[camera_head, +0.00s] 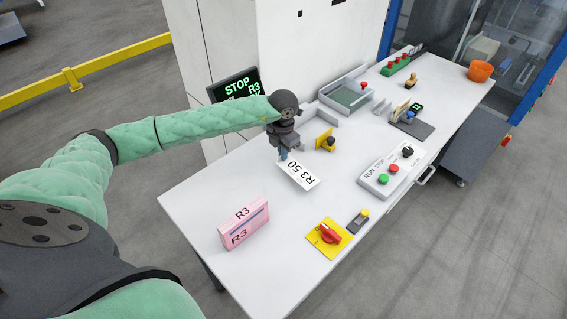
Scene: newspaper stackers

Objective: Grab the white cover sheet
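The white cover sheet (300,179), printed "R3 50", is in the middle of the white table (205,195). My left gripper (283,155) points down at the sheet's far left corner. Its fingertips overlap that corner in the picture. They are small and partly dark, so I cannot tell whether they are open or closed on the sheet, or whether the sheet is lifted. My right gripper is out of view.
A pink stack marked R3 (243,224) stands at the table's near left. A yellow plate with a red switch (328,237) is near the front edge. A grey RUN/STOP box (388,177) is to the right. A screen reading STOP R3 (234,86) is behind my arm.

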